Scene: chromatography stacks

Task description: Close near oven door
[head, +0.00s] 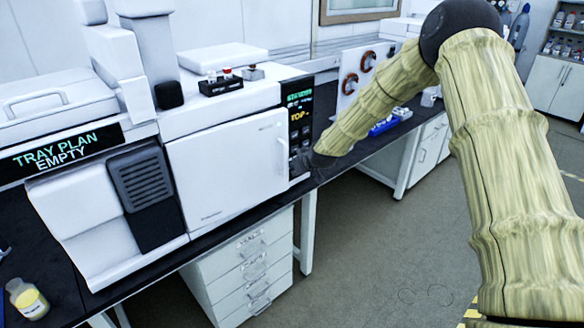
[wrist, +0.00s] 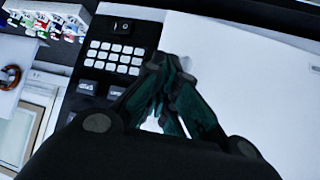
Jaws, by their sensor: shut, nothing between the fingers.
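The near oven door (head: 228,168) is the white front panel of the instrument on the bench, with a handle (head: 281,150) along its right edge. It looks flush or nearly flush with the housing; a small gap cannot be ruled out. My gripper (head: 308,162) is at the lower right of the door, by the control panel (head: 300,118). In the wrist view my gripper (wrist: 168,68) has its fingers together and empty, over the border between the keypad (wrist: 115,60) and the white door (wrist: 250,75). Whether the fingertips touch the door cannot be told.
A vial rack (head: 222,86) sits on top of the oven. To the left is a unit with a "TRAY PLAN EMPTY" display (head: 60,150). A yellow-filled bottle (head: 27,299) stands on the bench. Drawers (head: 245,265) are below. The floor (head: 385,250) in front is open.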

